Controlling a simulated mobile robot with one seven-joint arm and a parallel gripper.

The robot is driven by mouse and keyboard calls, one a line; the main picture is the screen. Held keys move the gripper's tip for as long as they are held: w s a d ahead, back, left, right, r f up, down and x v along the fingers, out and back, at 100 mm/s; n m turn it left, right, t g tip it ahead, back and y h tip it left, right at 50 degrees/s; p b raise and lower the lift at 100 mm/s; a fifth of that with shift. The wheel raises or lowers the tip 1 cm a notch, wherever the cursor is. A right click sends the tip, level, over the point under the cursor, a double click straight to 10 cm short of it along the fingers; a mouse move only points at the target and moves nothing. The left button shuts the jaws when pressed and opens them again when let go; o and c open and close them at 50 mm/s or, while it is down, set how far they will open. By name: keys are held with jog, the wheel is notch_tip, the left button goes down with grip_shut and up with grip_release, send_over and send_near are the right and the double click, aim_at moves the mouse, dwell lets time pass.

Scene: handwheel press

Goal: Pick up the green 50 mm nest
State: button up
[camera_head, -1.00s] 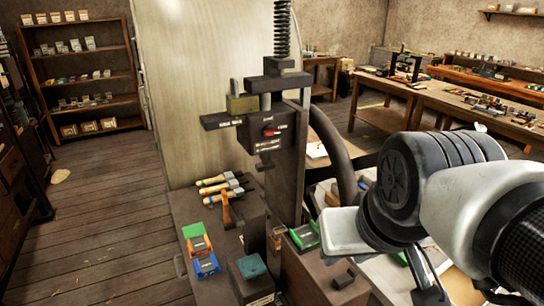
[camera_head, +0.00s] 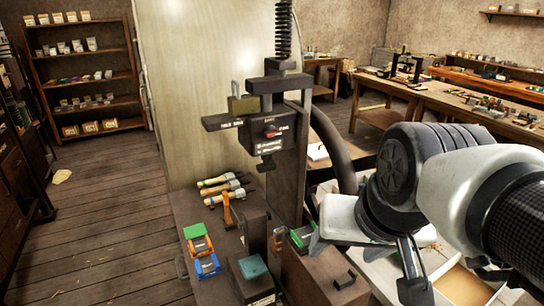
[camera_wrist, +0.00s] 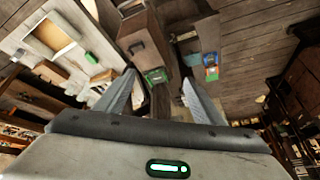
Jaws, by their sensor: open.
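Another green piece (camera_head: 194,231) lies at the left of the stand, above an orange piece and a blue one. I cannot read which is the 50 mm nest. My gripper (camera_wrist: 162,95) is open and empty, its two grey fingers apart.
The handwheel press (camera_head: 272,130) stands in the middle, its wheel (camera_head: 333,150) on the right. Wooden-handled tools (camera_head: 222,186) and a dark box with a teal top (camera_head: 252,268) lie near it. A pale tray (camera_wrist: 50,38) is at the wrist view's left.

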jog(key=o, duration=0.4)
jog(key=w+m, duration=0.1)
jog(key=m, duration=0.1)
jog(key=w+m, duration=0.2)
jog(key=w+m+y+p, duration=0.1)
jog(key=m, duration=0.1)
jog(key=shift+w+a+r+g, duration=0.15)
jog(key=shift+w+r+g, duration=0.1)
jog(key=shift+w+g, duration=0.15)
jog(key=m+p, duration=0.3)
jog(key=m, duration=2)
send_over(306, 235)
jog(key=s+d, duration=0.3)
jog(key=s, duration=0.4)
notch_tip(306, 235, down, 6)
jog(key=shift+m+g+y, duration=0.3)
jog(key=shift+m, duration=0.1)
jog(key=b+x, duration=0.2)
jog(key=x, duration=1.5)
jog(key=shift+d+f, duration=0.1)
jog(key=shift+f, duration=0.25)
